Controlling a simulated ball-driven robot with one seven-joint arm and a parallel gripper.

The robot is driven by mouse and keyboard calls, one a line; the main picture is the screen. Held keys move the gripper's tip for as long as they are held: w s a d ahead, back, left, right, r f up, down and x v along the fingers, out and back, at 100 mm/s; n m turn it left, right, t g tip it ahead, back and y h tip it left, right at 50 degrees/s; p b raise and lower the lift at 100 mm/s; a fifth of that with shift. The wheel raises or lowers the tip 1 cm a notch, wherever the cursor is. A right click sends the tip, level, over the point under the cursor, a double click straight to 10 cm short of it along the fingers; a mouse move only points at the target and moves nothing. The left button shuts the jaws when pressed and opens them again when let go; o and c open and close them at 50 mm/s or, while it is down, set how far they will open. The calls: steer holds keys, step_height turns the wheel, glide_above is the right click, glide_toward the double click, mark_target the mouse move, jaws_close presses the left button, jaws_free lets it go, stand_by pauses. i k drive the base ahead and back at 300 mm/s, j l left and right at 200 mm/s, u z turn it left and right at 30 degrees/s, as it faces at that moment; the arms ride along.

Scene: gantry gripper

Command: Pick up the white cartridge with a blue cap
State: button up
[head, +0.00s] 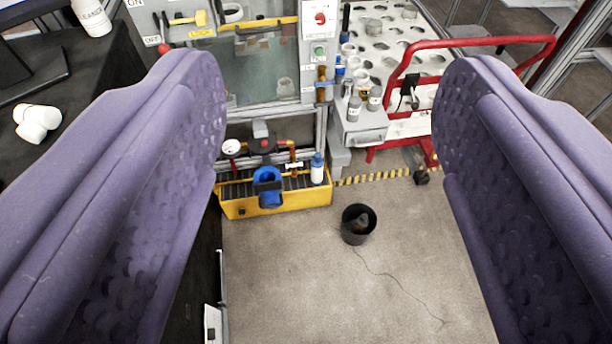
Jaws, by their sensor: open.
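A small white cartridge with a blue cap (317,170) stands upright at the right end of the yellow tray (275,208), low in the scene ahead. My gripper (330,100) has two wide purple dimpled fingers, spread far apart on the left and right of the picture. It is open and nothing is held between the fingers. The cartridge shows in the gap between them, clearly farther away than the fingertips and touching neither.
A blue fitting (268,186) sits in the tray left of the cartridge, with a gauge (231,147) behind. A black bin (357,224) stands on the open floor. A red-framed cart (480,42) and a grey cabinet (318,55) stand behind. A dark table (70,110) lies left.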

mark_target(316, 163)
steer(key=i+u, duration=0.3)
steer(key=i, duration=0.25)
steer(key=i+l+u, duration=0.25)
steer(key=i, duration=0.3)
steer(key=i+l+u, duration=0.3)
steer(key=i, duration=0.3)
steer(key=j, duration=0.1)
